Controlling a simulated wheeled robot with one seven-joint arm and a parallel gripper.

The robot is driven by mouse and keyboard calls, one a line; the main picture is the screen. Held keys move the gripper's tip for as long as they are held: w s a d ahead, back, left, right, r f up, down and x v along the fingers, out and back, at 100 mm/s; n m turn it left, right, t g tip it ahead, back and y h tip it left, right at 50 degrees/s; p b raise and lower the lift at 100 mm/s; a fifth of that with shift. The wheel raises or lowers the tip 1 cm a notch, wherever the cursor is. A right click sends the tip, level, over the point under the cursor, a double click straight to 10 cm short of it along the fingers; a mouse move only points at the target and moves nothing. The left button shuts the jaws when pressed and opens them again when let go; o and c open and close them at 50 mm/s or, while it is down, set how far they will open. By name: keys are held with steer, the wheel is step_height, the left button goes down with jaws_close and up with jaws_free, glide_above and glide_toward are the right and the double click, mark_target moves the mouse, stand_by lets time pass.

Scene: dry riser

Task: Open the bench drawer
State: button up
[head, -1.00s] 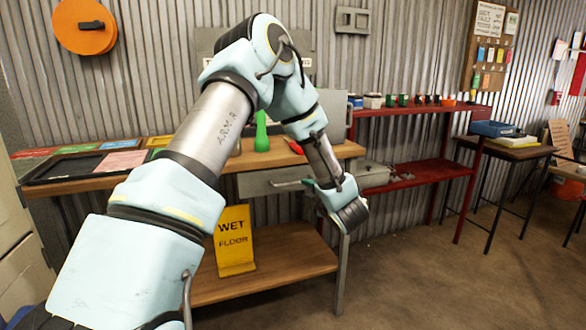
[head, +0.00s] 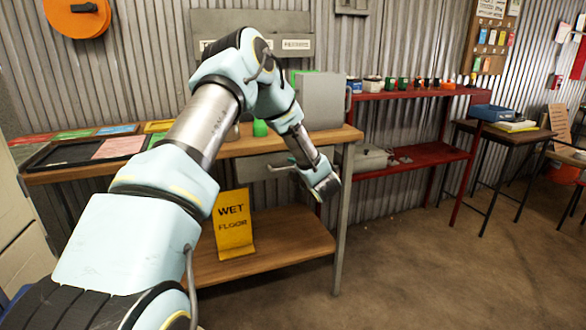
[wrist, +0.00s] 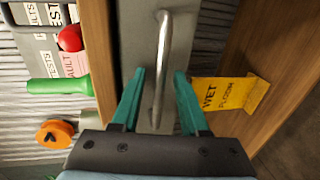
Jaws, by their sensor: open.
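The bench drawer has a grey front (head: 255,180) under the right part of the wooden bench top. It looks flush with the bench. Its metal bar handle (wrist: 161,60) shows in the wrist view, running up and down the picture. My gripper (wrist: 159,74) has teal fingers, open, one on each side of the handle. The fingers look apart from the bar; how deep it sits between them is hard to tell. In the head view the handle (head: 281,167) is partly hidden by my gripper and wrist.
A yellow wet-floor sign (head: 233,225) stands on the lower shelf (head: 275,255). On the bench top (head: 225,149) are a green object (head: 260,128), a grey box (head: 320,100) and a dark tray (head: 88,152). A red shelf unit (head: 430,155) stands to the right. The floor in front is clear.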

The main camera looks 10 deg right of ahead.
jaws_close()
stand_by(1.4)
